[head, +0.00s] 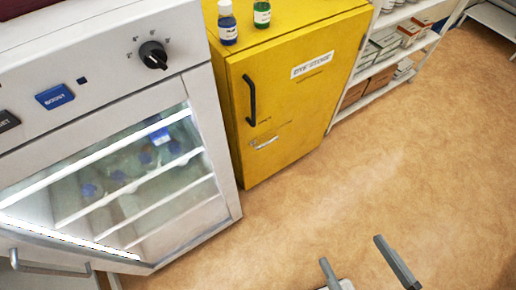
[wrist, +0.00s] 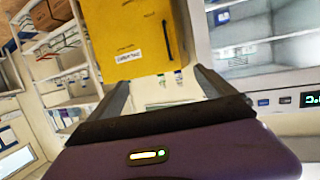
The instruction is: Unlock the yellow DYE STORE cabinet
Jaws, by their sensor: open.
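The yellow cabinet (head: 300,95) stands on the floor with its door shut and a white DYE STORE label (head: 312,64) on it. A black handle (head: 250,100) is on the door's left side. A small pale fitting or tag (head: 266,143) sits below the handle; it is too small to tell whether it is the lock. My gripper (head: 351,251) is open and empty over the floor, in front of and apart from the cabinet. In the wrist view the cabinet (wrist: 135,25) appears upside down beyond my open gripper (wrist: 161,78). I see no key.
A blue bottle (head: 227,24) and a green bottle (head: 262,14) stand on the cabinet. A white glass-door appliance (head: 225,130) with a black knob (head: 153,55) stands left of it. White shelves (head: 432,37) with boxes stand right. The tan floor (head: 400,165) in front is clear.

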